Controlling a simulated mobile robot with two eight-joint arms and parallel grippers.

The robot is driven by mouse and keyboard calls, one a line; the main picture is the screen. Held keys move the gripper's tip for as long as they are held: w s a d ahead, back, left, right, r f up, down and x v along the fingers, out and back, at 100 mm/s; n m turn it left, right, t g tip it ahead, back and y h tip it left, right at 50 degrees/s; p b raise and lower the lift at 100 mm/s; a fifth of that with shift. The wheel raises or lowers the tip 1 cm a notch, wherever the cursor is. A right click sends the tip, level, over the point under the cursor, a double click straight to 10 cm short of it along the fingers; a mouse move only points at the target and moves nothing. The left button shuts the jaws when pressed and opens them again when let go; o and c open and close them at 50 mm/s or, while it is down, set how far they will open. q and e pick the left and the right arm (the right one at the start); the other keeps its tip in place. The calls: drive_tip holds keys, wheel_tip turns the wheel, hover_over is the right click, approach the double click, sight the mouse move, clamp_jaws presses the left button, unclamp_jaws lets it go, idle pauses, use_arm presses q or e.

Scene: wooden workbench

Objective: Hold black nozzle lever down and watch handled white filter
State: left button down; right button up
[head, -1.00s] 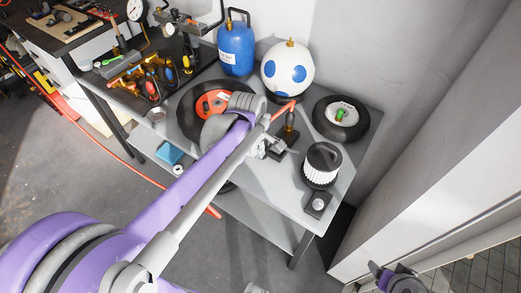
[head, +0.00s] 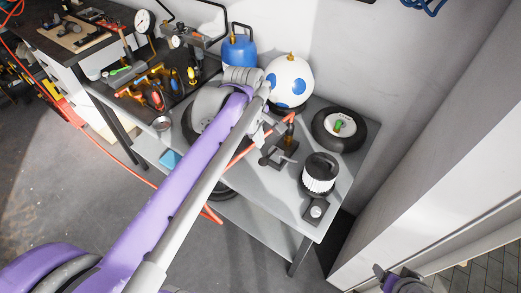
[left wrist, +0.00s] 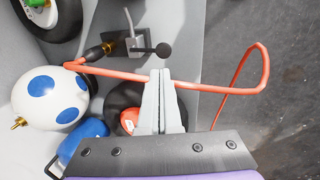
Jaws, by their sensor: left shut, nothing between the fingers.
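The black nozzle (head: 286,144) stands on a small dark base on the grey bench, at the end of an orange hose. Its lever ends in a black ball (left wrist: 163,49), seen in the left wrist view. The white pleated filter (head: 318,183) with a black top stands right of the nozzle in the head view. My left gripper (left wrist: 160,72) is shut and empty, its tips over the orange hose and short of the lever ball. In the head view my left gripper (head: 262,131) is left of the nozzle. Part of my right arm's end (head: 397,280) shows at the bottom right; its fingers are unclear.
The orange hose (left wrist: 128,76) loops under my left fingertips. A white ball-shaped tank with blue spots (head: 288,81), a blue tank (head: 238,53) and a small wheel (head: 338,126) stand behind. A black square piece with a light knob (head: 316,211) lies before the filter.

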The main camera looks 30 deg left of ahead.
use_arm(q)
drive_tip(key=v, duration=0.3)
drive_tip(key=shift+w+r, duration=0.15)
drive_tip(key=shift+r, duration=0.05)
idle(1.4)
drive_tip(key=s+d+f+m+t, duration=0.3)
drive_tip(key=s+d+f+m, duration=0.5)
drive_tip(key=s+f+m, duration=0.4)
drive_tip(key=s+m, duration=0.1)
drive_tip(key=m, duration=0.4)
drive_tip(key=shift+s, duration=0.2)
